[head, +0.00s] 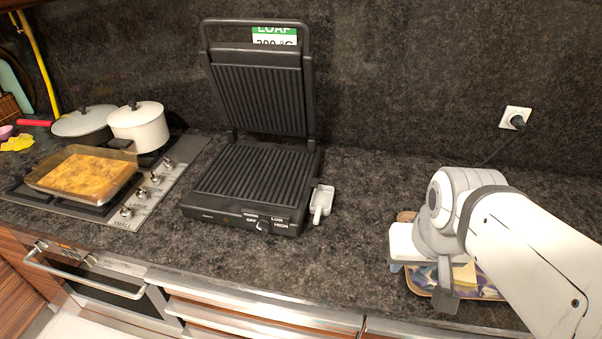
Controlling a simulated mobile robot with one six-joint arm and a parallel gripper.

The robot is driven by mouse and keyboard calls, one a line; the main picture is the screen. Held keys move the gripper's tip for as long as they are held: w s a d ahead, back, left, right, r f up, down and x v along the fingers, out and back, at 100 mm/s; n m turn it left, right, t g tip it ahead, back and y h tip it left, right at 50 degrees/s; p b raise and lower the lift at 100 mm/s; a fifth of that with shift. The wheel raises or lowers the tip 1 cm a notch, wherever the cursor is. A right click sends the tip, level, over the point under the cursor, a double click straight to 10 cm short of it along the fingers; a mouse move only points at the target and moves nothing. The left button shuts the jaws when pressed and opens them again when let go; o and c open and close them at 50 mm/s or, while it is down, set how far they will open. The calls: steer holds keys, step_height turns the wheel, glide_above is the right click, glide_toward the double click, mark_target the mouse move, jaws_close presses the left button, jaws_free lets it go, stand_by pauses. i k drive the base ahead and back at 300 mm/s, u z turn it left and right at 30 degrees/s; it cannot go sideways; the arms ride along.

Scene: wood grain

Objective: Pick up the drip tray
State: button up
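The drip tray (321,204) is a small white tray with a narrow handle-like end toward the front. It sits against the right side of the open black contact grill (255,178), near its front right corner. My gripper (421,279) is at the right, above the counter's front part, well to the right of the drip tray and apart from it. Its two fingers look spread, with nothing visible held between them. My arm and gripper hide part of what lies below.
A tan-rimmed tray (416,287) with mixed items lies under my gripper. A hob (150,190) at the left carries a glass baking dish (84,170), a white pot (139,127) and a dark pan. A wall socket (515,117) holds a plug. Counter between grill and gripper is clear.

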mark_target(321, 201)
steer(key=z, duration=1.2)
steer(key=k, duration=1.75)
steer(key=u, duration=0.85)
steer(key=i, duration=1.65)
steer(key=u, duration=0.1)
